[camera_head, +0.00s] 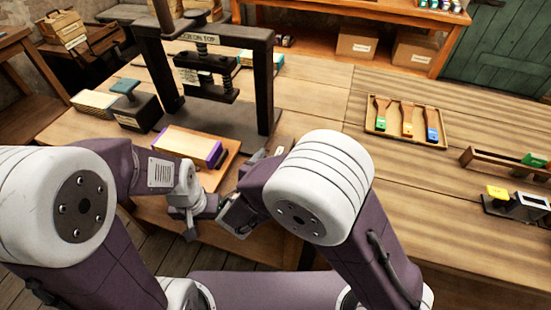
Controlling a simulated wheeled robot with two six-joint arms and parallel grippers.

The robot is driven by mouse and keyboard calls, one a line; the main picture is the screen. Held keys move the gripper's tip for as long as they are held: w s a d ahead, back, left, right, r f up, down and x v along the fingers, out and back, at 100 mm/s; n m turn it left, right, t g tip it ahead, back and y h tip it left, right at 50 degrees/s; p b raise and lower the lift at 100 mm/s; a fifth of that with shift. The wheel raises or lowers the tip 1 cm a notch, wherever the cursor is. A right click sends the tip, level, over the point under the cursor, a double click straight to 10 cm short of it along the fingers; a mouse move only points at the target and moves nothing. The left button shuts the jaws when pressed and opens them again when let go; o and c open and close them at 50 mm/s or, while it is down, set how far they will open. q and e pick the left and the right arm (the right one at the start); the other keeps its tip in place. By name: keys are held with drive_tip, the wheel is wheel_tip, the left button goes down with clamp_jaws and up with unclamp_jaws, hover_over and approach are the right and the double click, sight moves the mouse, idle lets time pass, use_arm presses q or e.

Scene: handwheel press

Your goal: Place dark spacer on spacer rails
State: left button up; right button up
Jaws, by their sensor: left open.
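I cannot pick out the dark spacer or the spacer rails with certainty. A dark block (136,113) with a teal piece on top stands left of the black handwheel press (213,123). A pale block with purple ends (186,147) lies on a wooden board (222,176) in front of the press. My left gripper (191,222) is open, low at the table's front edge, just nearer than that board. My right gripper (238,214) is close to its right, partly hidden by my arm; its fingers are not clear.
A wooden tray (379,130) with several coloured-handled brushes lies right of centre. A wooden rack (488,160) with a green block, and a small dark stand (500,207) with a yellow piece, are at the right. A pale stack (93,103) lies far left. The table between is clear.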

drive_tip(key=shift+r, duration=0.1)
drive_tip(key=shift+r, duration=0.25)
drive_tip(key=p+v, duration=0.2)
drive_tip(key=v, duration=1)
drive_tip(key=shift+f, duration=0.1)
